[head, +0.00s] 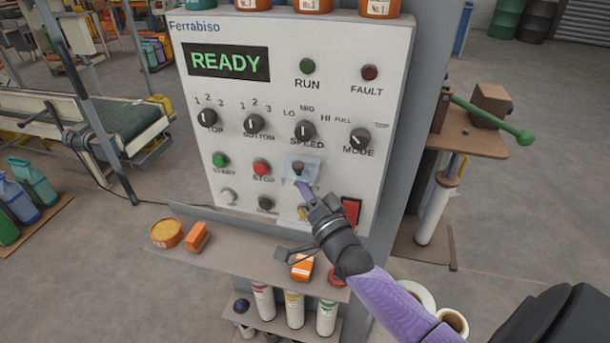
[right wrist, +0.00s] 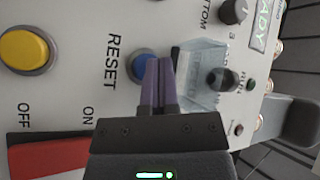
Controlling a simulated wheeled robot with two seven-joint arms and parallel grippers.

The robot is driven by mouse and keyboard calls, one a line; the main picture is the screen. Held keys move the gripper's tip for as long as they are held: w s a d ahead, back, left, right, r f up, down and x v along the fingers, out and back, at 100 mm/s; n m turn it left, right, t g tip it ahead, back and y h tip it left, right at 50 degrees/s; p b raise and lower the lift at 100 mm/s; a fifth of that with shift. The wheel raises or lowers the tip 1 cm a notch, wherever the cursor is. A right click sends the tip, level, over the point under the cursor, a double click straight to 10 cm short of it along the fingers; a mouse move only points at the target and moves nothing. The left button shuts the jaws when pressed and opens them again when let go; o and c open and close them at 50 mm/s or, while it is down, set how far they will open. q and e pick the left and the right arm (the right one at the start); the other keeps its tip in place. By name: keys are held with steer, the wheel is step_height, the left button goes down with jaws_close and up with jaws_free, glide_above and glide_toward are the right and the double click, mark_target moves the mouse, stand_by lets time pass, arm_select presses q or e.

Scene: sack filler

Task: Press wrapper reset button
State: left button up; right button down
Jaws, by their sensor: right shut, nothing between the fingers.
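The white Ferrabiso control panel (head: 235,110) faces me, with a green READY display (head: 228,62). In the right wrist view, a blue round button (right wrist: 146,66) sits beside the RESET lettering (right wrist: 114,62). My right gripper (head: 300,186) is shut and empty, its purple fingertips at the panel's lower right. In the right wrist view the fingertips (right wrist: 158,62) overlap the right part of the blue button; I cannot tell whether they touch it. In the head view the hand hides the blue button. My left gripper is not in view.
A clear cover (head: 313,167) with a black knob sits right above the fingertips. A yellow button (right wrist: 24,49) and a red rocker switch (head: 351,211) are close by. A ledge (head: 225,249) with an orange block (head: 197,237) and a round tin (head: 166,233) juts out below.

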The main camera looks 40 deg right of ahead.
steer(key=shift+s+a, duration=0.25)
steer(key=shift+a, duration=0.05)
steer(key=s+a+p, duration=0.2)
steer(key=s+a, duration=0.1)
steer(key=shift+s+a+p, duration=0.1)
steer(key=shift+a+p, duration=0.3)
stand_by(0.7)
